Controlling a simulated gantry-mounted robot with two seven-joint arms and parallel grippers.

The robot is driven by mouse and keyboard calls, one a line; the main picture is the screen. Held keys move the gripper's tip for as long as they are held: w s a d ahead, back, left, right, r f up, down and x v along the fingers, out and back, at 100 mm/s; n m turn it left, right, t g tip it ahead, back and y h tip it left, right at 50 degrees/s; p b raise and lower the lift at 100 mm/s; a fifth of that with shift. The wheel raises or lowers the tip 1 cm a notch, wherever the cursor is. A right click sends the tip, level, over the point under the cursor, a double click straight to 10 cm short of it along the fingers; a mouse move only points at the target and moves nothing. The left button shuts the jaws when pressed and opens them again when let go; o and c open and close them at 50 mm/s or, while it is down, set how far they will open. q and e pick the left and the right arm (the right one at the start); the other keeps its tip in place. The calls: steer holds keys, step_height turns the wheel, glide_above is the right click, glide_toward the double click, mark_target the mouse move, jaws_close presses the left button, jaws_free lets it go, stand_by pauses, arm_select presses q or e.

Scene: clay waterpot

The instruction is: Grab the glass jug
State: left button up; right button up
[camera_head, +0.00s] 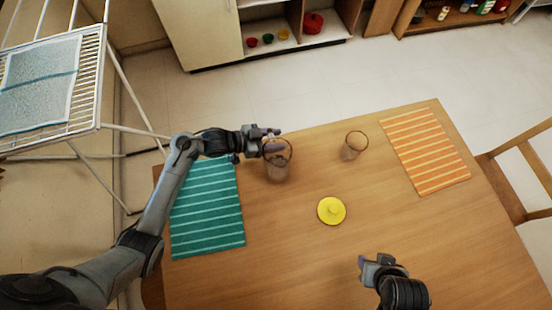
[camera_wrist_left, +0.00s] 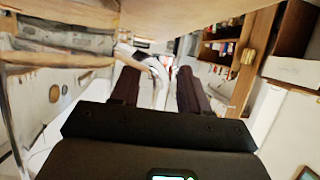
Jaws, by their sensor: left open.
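A clear glass jug (camera_head: 278,171) stands upright on the wooden table, left of its middle. My left gripper (camera_head: 271,140) comes in from the left at the jug's rim. Its fingers overlap the upper part of the jug in the head view, and I cannot tell whether they touch it. In the left wrist view the two dark fingers (camera_wrist_left: 157,88) are spread apart, with a pale blurred shape between and beyond them. My right gripper (camera_head: 371,264) is above the table's front right; its finger opening is too small to judge.
A smaller glass (camera_head: 354,146) stands right of the jug. A yellow lid (camera_head: 331,211) lies in front of it. A teal striped mat (camera_head: 208,212) is left, an orange striped mat (camera_head: 424,150) right. A drying rack (camera_head: 95,75) stands left of the table (camera_head: 300,250).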

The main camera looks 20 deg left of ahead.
arm_select(q)
jaws_close()
steer(key=shift+r, duration=0.1)
stand_by(1.3)
